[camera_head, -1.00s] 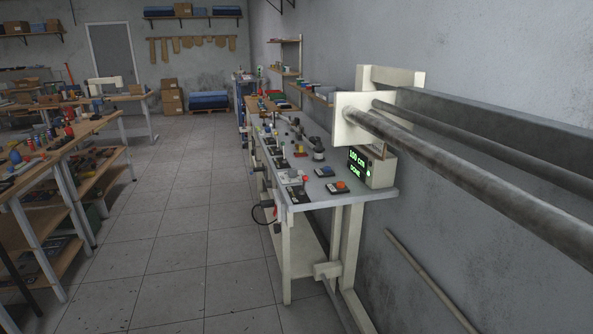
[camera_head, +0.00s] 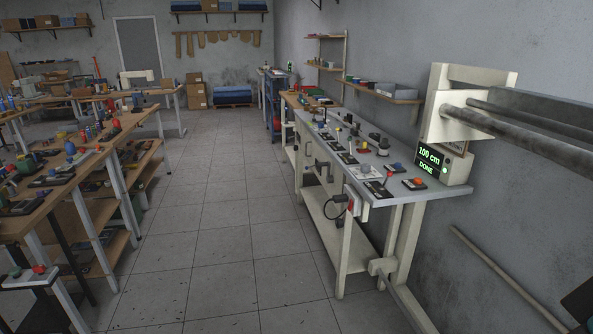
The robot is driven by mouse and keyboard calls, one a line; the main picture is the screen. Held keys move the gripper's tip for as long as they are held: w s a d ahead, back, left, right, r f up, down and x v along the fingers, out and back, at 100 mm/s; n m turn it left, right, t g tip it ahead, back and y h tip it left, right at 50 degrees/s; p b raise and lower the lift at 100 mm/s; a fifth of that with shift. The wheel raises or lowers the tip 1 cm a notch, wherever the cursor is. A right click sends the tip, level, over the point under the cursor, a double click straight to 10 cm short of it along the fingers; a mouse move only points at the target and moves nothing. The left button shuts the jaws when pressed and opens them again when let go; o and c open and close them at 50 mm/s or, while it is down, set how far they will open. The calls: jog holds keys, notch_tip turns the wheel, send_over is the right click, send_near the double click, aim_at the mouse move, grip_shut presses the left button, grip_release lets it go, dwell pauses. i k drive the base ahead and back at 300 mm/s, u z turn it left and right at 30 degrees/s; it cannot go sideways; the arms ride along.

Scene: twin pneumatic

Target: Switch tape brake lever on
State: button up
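A long grey-topped bench (camera_head: 420,199) stands along the right wall and carries several small controls. On its near end, a dark plate bears a red-tipped lever (camera_head: 388,178), which may be the tape brake lever; its label and setting are too small to read. A red push button (camera_head: 417,182) and a blue one (camera_head: 395,168) are close by. A display box (camera_head: 441,164) behind them reads "100 cm DONE" in green. My gripper is not recognisable in the view.
A cream frame (camera_head: 445,105) with horizontal bars rises over the bench's near end. A loaded wooden workbench (camera_head: 85,172) stands at left. The tiled floor (camera_head: 225,225) between the benches is clear. A dark shape (camera_head: 582,303) cuts the lower right corner, unclear what.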

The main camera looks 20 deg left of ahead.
aim_at(389, 173)
jog(key=u, duration=0.4)
jog(key=i, duration=0.85)
jog(key=u, duration=0.25)
